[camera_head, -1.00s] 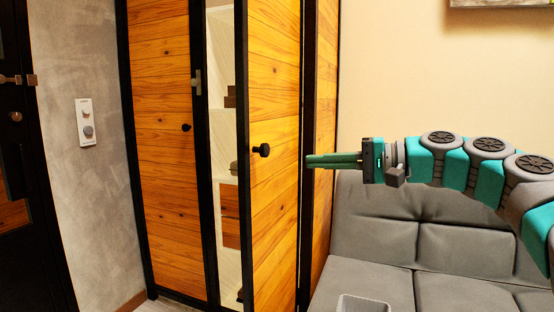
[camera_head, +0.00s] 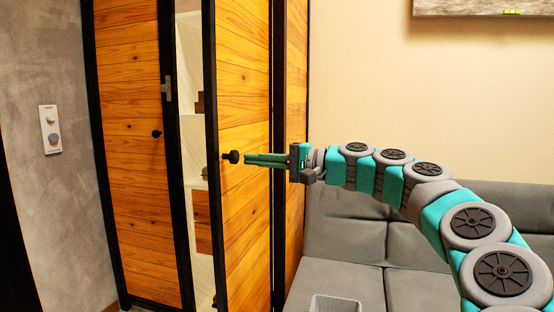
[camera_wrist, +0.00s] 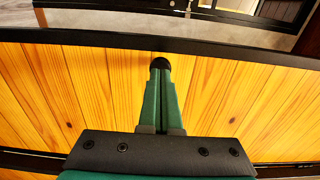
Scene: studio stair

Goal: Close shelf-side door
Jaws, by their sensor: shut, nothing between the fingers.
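The shelf-side door (camera_head: 243,95) is an orange wooden panel in a black frame with a round black knob (camera_head: 231,157). It stands partly open, and shelves (camera_head: 195,130) show through the gap on its left. My gripper (camera_head: 248,159) is shut and empty, its green fingers pointing left across the door's face with the tips at the knob. In the wrist view the fingertips (camera_wrist: 162,78) lie just below the dark knob (camera_wrist: 160,63), over the door's planks (camera_wrist: 217,97). I cannot tell whether the tips touch the knob.
Another wooden door (camera_head: 130,130) with a small black knob stands shut at the left. A grey sofa (camera_head: 345,225) lies below my arm, with a grey bin (camera_head: 335,303) in front. A light switch panel (camera_head: 50,130) is on the grey wall.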

